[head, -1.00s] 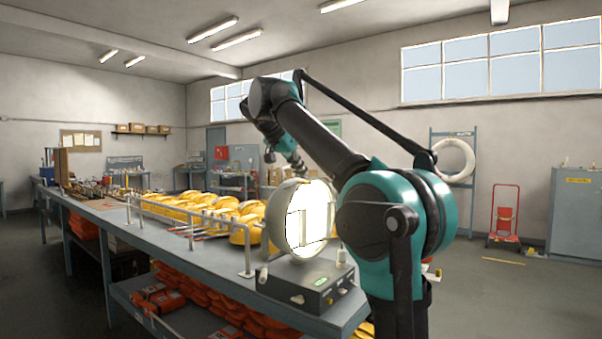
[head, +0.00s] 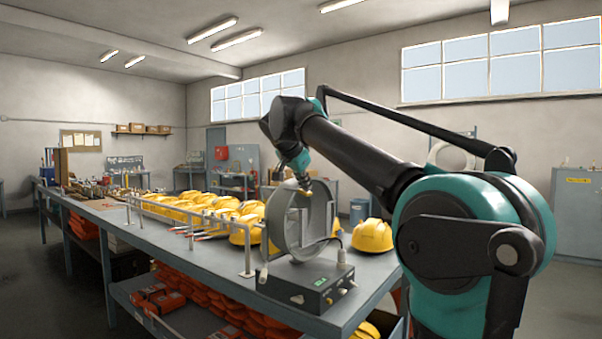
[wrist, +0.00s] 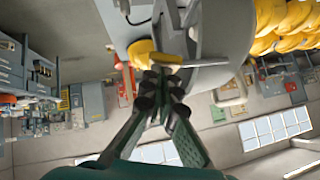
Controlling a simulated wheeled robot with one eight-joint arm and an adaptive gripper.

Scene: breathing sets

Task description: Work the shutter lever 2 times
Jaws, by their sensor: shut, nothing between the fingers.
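The signal lamp is a round grey drum (head: 326,212) on a dark control box (head: 308,286) at the near end of the bench. My gripper (head: 305,184) is at the drum's upper edge in the head view. The lever is too small to make out in the head view.
Yellow helmets (head: 205,206) fill the bench (head: 190,262) behind the lamp, and one helmet (head: 372,236) sits right of it. A metal rail (head: 190,233) runs along the bench's left edge. Orange packs (head: 190,302) lie on the lower shelf.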

